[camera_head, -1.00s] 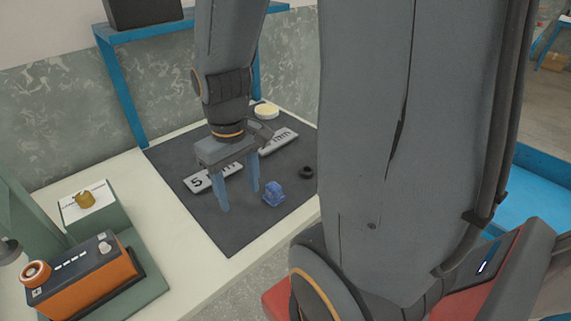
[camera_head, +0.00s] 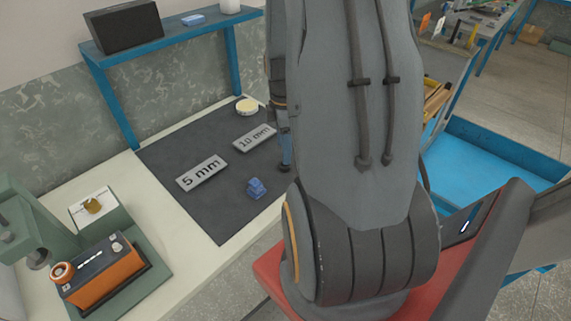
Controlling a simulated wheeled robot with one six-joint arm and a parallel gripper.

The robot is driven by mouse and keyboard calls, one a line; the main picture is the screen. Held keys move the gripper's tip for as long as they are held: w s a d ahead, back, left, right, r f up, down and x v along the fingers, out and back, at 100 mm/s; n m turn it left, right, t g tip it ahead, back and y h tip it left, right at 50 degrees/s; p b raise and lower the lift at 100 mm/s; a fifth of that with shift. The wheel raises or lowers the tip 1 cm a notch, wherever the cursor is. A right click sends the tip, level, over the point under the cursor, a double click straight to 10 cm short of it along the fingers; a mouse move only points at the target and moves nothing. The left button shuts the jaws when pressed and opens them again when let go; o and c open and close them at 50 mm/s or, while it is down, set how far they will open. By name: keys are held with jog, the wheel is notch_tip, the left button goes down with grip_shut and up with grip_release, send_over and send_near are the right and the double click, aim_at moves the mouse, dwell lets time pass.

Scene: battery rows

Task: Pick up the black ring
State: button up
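The black ring (camera_head: 284,168) shows as a small dark shape on the dark mat (camera_head: 219,220), just left of my arm and right of a small blue object. Most of it is hidden or hard to make out. My gripper (camera_head: 286,151) is mostly hidden behind my arm. One blue finger shows, pointing down, with its tip at or just above the ring. I cannot tell whether the fingers are around the ring or touching it.
The small blue object (camera_head: 256,187) sits close to the left of the finger. The 5 mm plate (camera_head: 202,173), the 10 mm plate (camera_head: 255,138) and a cream disc (camera_head: 247,106) lie on the mat. A blue shelf frame (camera_head: 110,100) stands behind. An orange box (camera_head: 103,268) is at lower left.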

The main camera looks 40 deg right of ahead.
jog(key=shift+a+f+p, duration=0.15)
jog(key=shift+f+p, duration=0.9)
jog(key=shift+f, duration=1.85)
jog(key=c, duration=1.1)
